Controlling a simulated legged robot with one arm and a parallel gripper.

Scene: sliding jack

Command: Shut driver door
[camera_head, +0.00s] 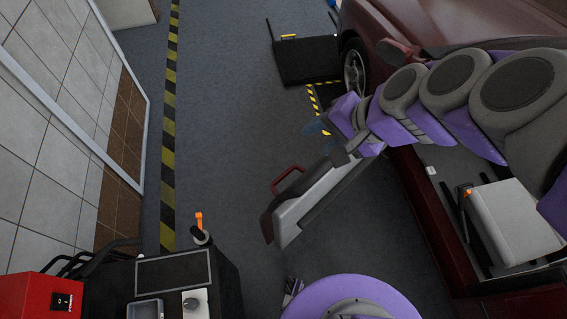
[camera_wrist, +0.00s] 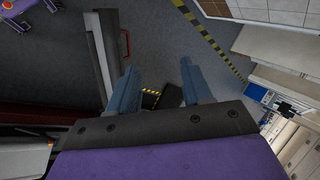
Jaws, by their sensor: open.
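The dark red car (camera_head: 385,20) stands at the right in the head view. Its driver door (camera_head: 312,205) stands open, swung out from the body over the floor, with the grey inner side facing up and right. The red outer handle (camera_head: 288,180) is on the door's left side. My gripper (camera_head: 318,128) is above the door's hinge end, on the handle side, partly hidden by my arm. In the wrist view my gripper (camera_wrist: 161,78) is open, with nothing between its blue fingers. The door (camera_wrist: 98,60) and handle (camera_wrist: 125,43) lie left of the fingers, apart from them.
A black low object (camera_head: 308,60) stands by the car's front wheel (camera_head: 353,68), near a yellow-black striped edge (camera_head: 314,98). A black cart (camera_head: 172,270) and red box (camera_head: 40,298) are at lower left. Grey floor (camera_head: 235,130) left of the door is clear.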

